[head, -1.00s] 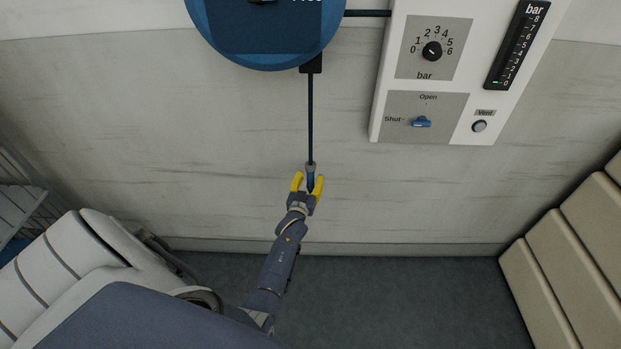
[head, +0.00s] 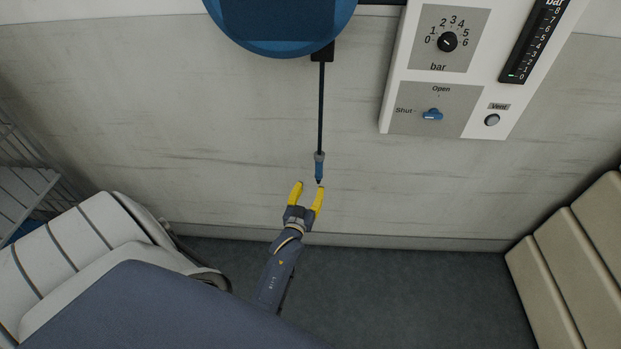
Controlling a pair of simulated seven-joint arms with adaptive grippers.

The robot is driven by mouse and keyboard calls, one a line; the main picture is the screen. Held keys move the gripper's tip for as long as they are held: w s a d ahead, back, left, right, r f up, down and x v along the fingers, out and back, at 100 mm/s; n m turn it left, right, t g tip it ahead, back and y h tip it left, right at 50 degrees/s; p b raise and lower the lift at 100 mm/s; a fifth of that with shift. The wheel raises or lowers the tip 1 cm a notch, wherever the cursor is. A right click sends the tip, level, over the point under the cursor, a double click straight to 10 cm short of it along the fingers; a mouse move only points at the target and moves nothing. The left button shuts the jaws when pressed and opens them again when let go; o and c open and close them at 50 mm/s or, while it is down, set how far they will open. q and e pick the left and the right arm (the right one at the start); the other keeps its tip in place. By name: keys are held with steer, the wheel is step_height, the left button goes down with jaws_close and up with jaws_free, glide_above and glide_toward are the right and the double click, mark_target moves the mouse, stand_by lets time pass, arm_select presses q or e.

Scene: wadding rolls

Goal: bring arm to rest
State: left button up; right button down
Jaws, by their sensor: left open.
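My left gripper (head: 309,189) is open in the middle of the head view, its yellow fingers spread and pointing up the picture. Nothing is held between them. Just above the fingertips hangs a blue handle with a grey top (head: 319,167), at the lower end of a black cord or rod (head: 321,105). The handle's dark tip is close to the right finger; I cannot tell whether they touch. The black rod comes from under a round blue device (head: 280,30), cut off by the top edge. My right gripper is not in view.
A white panel (head: 385,118) at the upper right carries a bar dial (head: 447,42), a blue Open/Shut lever (head: 432,114) near Shut, and a Vent button (head: 491,120). Beige padded blocks (head: 568,262) stand at the right. A wire rack (head: 28,185) is at the left. Grey floor (head: 400,295) is clear.

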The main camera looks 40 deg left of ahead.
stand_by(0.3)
arm_select(q)
steer(key=s+d+f+m+g+h, duration=0.1)
steer(key=s+d+f+g+h, duration=0.3)
steer(key=f, duration=0.7)
steer(key=s+d+f+m+g+y, duration=0.15)
steer(key=s+d+f, duration=0.4)
steer(key=f, duration=0.55)
steer(key=s+d+f+m+g+h, duration=0.2)
steer(key=s+d+f+g+h, duration=0.3)
steer(key=f, duration=0.6)
steer(key=s+d+f+m+g+y, duration=0.1)
steer(key=s+f, duration=0.4)
steer(key=s, duration=0.4)
steer(key=s+d+f+m+g, duration=0.1)
steer(key=s+f, duration=0.4)
steer(key=s, duration=0.5)
steer(key=s+a+f+g, duration=0.1)
steer(key=s+f, duration=0.1)
steer(key=s, duration=0.7)
steer(key=s+f+m+g, duration=0.1)
steer(key=s+f+g, duration=0.1)
steer(key=s, duration=0.7)
steer(key=shift+a+f, duration=0.2)
steer(key=shift+a, duration=0.15)
steer(key=shift+s, duration=0.1)
